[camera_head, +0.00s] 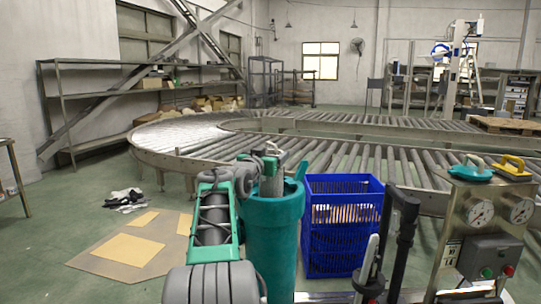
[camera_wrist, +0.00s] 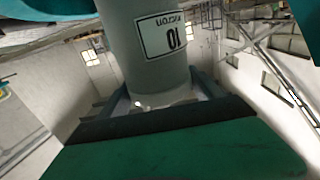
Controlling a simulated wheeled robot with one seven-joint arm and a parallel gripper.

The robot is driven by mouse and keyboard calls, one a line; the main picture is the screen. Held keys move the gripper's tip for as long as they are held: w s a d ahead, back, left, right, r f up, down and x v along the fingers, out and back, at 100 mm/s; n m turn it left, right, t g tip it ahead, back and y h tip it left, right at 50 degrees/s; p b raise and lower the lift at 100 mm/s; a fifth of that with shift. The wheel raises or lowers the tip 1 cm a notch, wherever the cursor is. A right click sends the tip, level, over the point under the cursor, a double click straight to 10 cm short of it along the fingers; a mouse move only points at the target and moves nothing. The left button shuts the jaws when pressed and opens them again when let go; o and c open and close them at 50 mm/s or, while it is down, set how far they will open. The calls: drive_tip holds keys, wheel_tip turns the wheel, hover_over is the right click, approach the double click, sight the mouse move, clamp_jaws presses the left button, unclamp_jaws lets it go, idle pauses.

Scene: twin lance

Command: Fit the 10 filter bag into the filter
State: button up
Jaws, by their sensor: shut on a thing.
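The filter bag (camera_wrist: 145,65) is a pale grey cylinder in the wrist view, with an upside-down label reading 10 micron. My gripper (camera_wrist: 165,103) is shut on it, with its dark jaw parts on both sides of the cylinder's lower end in the picture. In the head view my gripper (camera_head: 270,165) is at the mouth of the filter (camera_head: 272,245), a tall teal cylinder standing upright. The arm and gripper cover much of the mouth. I cannot tell how far the bag is inside it.
A blue crate (camera_head: 340,240) stands right of the filter. Black posts rise between. A roller conveyor (camera_head: 330,150) curves behind. Cardboard and gloves lie on the left floor.

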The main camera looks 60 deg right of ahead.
sight(266, 185)
drive_tip(key=shift+f+b, duration=3.65)
drive_tip(key=shift+f, duration=0.75)
drive_tip(key=o, duration=2)
drive_tip(key=shift+f, duration=0.1)
drive_tip(key=shift+o, duration=0.2)
drive_tip(key=shift+w+a, duration=0.1)
drive_tip(key=shift+a, duration=0.25)
drive_tip(key=a, duration=0.4)
drive_tip(key=s+a, duration=0.1)
drive_tip(key=a, duration=0.1)
drive_tip(key=shift+a+p, duration=0.15)
drive_tip(key=shift+p, duration=0.15)
drive_tip(key=shift+a, duration=0.4)
drive_tip(key=shift+s, duration=0.1)
drive_tip(key=shift+r, duration=0.25)
